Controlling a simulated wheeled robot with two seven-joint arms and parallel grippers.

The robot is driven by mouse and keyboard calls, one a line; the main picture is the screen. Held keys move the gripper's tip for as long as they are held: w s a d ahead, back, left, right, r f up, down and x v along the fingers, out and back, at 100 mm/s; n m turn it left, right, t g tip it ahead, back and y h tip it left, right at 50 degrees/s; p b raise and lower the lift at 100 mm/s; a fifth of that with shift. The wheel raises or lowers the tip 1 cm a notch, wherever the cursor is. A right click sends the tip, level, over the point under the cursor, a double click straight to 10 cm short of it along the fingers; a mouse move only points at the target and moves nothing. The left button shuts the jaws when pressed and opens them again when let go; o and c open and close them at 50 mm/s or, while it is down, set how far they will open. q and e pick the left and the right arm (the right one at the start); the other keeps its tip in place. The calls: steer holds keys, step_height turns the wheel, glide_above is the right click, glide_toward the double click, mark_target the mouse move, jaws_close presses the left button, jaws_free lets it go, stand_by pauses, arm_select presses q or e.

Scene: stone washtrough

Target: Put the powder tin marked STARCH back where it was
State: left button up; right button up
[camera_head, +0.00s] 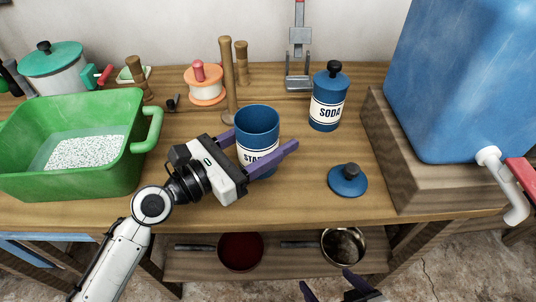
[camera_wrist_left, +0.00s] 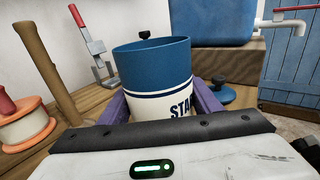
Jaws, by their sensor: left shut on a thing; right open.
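The blue powder tin with a white band marked STARCH (camera_head: 257,124) stands upright and open at the middle of the wooden table. It also shows in the left wrist view (camera_wrist_left: 152,65), its label partly hidden by my gripper. My left gripper (camera_head: 262,148) is shut on this tin, a purple finger on either side. I cannot tell whether the tin touches the table. A blue lid with a dark knob (camera_head: 347,182) lies on the table to the right. My right gripper (camera_head: 342,289) is open and empty at the bottom edge of the head view.
A closed SODA tin (camera_head: 327,99) stands behind right. A green basin (camera_head: 88,182) with white grains in water is at left. A blue tank (camera_head: 465,70) with a tap stands on a wooden block at right. Wooden posts (camera_head: 228,80) and a spool (camera_head: 206,88) stand behind.

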arm_select(q)
step_height(320, 180, down, 4)
steer(key=shift+r+b, duration=0.25)
steer(key=shift+b, duration=0.4)
steer(key=shift+f, duration=0.15)
steer(key=o, duration=1.1)
steer(key=shift+f, duration=0.1)
